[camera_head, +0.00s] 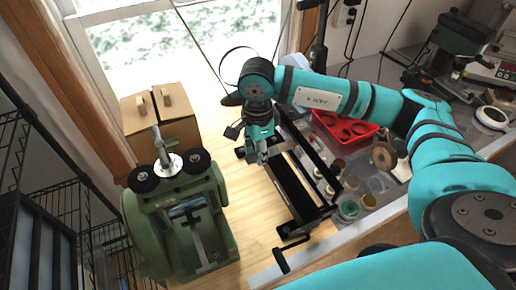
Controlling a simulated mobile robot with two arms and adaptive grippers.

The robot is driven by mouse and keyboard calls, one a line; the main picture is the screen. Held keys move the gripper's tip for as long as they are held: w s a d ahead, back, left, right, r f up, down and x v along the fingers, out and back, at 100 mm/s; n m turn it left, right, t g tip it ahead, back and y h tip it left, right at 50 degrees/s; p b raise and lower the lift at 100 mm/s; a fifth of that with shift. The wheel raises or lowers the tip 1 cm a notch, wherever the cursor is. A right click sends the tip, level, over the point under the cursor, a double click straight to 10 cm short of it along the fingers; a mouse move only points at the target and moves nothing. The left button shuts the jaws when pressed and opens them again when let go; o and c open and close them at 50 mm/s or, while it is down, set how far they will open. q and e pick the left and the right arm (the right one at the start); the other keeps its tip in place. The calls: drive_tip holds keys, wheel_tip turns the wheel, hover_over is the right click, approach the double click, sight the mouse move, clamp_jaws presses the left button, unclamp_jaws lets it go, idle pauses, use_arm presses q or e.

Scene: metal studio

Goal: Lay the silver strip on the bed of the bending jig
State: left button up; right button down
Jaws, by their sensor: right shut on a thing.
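My right gripper (262,154) points down over the far end of the black frame with a crank, which I take to be the bending jig (297,190). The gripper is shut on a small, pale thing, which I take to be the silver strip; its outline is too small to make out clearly. I cannot tell whether it touches the jig. The jig's long dark rails run towards me, with a crank handle at the near end. My left gripper is not in view.
A green machine (160,230) with two black knobs stands at the left, before a cardboard box (182,130). Right of the jig are a red tray (338,130), glass jars (349,209) and small items. Bare wood (250,215) shows between machine and jig.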

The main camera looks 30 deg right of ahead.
drive_tip(key=shift+d+f, duration=0.15)
drive_tip(key=shift+f, duration=0.45)
drive_tip(key=shift+f+b, duration=0.6)
drive_tip(key=shift+f, duration=0.2)
drive_tip(key=shift+f+b, duration=1.25)
drive_tip(key=shift+f, duration=0.25)
drive_tip(key=shift+f+b, duration=0.35)
drive_tip(key=shift+b, duration=0.1)
drive_tip(key=c, duration=0.9)
unclamp_jaws()
drive_tip(key=shift+c, duration=0.2)
drive_tip(key=shift+r, duration=0.1)
